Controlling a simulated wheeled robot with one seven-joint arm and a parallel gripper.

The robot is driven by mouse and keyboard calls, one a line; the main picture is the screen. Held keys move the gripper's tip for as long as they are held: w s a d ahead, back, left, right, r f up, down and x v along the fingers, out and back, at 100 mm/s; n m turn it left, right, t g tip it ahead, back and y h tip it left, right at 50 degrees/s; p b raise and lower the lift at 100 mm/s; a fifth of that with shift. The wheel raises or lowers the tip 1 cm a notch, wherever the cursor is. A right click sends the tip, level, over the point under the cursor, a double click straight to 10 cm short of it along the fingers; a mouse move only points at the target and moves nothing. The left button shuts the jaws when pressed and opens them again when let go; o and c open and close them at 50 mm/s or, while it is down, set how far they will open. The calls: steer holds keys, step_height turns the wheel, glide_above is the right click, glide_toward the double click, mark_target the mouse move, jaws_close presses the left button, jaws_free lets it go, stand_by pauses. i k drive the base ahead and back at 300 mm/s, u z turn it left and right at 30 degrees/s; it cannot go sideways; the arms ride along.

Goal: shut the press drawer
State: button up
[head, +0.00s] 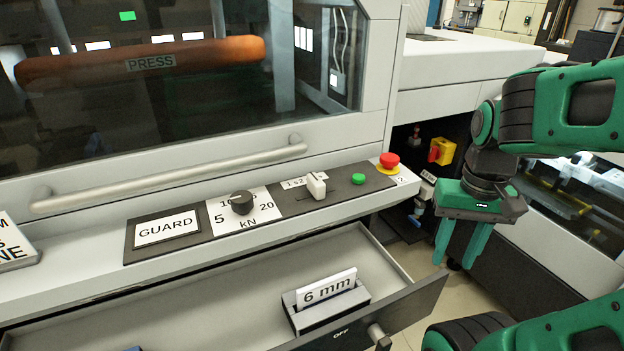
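The press drawer (418,298) is pulled open below the control panel at the bottom of the head view. Its light grey inside shows, and its dark front carries a round knob (378,335) near the bottom edge. A grey block with a "6 mm" card (327,287) stands inside the drawer, near the front. My gripper (454,264) hangs to the right of the drawer's right front corner, fingers pointing down. The green fingers are apart with nothing visible between them. In the picture it is clear of the drawer; its exact depth is hard to tell.
Above the drawer is a panel with a dial (242,202), a white lever switch (317,186), a green button (358,178) and a red stop button (389,161). A guard handle bar (170,178) runs above it. Floor shows right of the drawer.

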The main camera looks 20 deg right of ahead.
mark_target(237, 306)
steer(key=k, duration=1)
steer(key=u, duration=0.4)
steer(key=i, duration=0.25)
steer(key=u, duration=0.35)
